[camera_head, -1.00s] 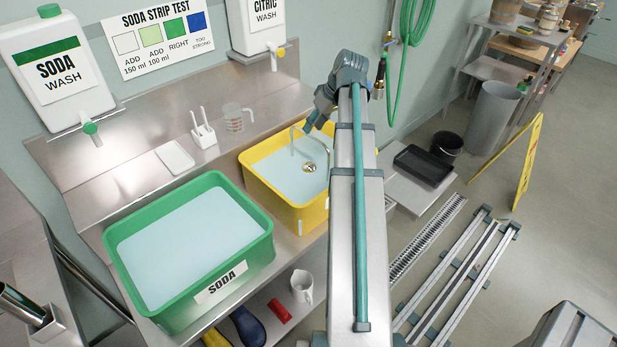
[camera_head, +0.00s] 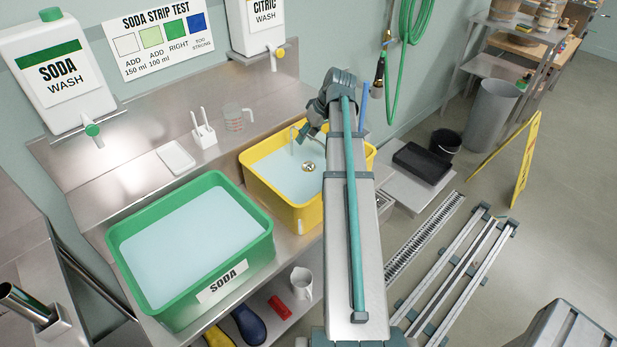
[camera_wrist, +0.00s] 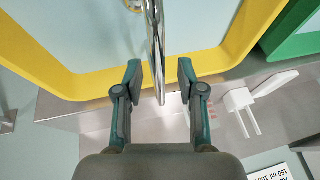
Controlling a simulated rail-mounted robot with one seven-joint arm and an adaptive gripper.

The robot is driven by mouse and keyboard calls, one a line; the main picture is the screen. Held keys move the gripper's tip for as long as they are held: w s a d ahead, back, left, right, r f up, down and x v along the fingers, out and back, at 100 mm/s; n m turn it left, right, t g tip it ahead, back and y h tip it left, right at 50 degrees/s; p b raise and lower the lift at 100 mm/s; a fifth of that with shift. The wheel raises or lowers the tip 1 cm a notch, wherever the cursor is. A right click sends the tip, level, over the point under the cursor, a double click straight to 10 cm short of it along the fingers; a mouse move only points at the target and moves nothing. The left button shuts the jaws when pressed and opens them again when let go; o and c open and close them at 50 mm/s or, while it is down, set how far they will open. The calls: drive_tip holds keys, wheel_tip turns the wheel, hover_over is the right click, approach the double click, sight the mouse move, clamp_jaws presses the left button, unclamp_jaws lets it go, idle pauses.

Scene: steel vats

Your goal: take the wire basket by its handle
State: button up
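The wire basket's shiny metal handle (camera_wrist: 155,40) runs down the middle of the wrist view, and its lower end lies between my fingers. My gripper (camera_wrist: 159,72) is open, with a finger on either side of the handle and a gap on both sides. In the head view my gripper (camera_head: 304,132) is over the back of the yellow tub (camera_head: 258,189), partly hidden by my wrist. The handle's thin loop (camera_head: 292,143) shows just beside it. A small round brass-coloured piece (camera_head: 309,166) shows in the tub's liquid. The basket's body cannot be made out.
A green SODA tub (camera_head: 190,250) stands left of the yellow one. A black tray (camera_head: 422,163) lies to the right.

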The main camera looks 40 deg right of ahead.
drive_tip(key=shift+f, duration=0.25)
idle(0.4)
clamp_jaws()
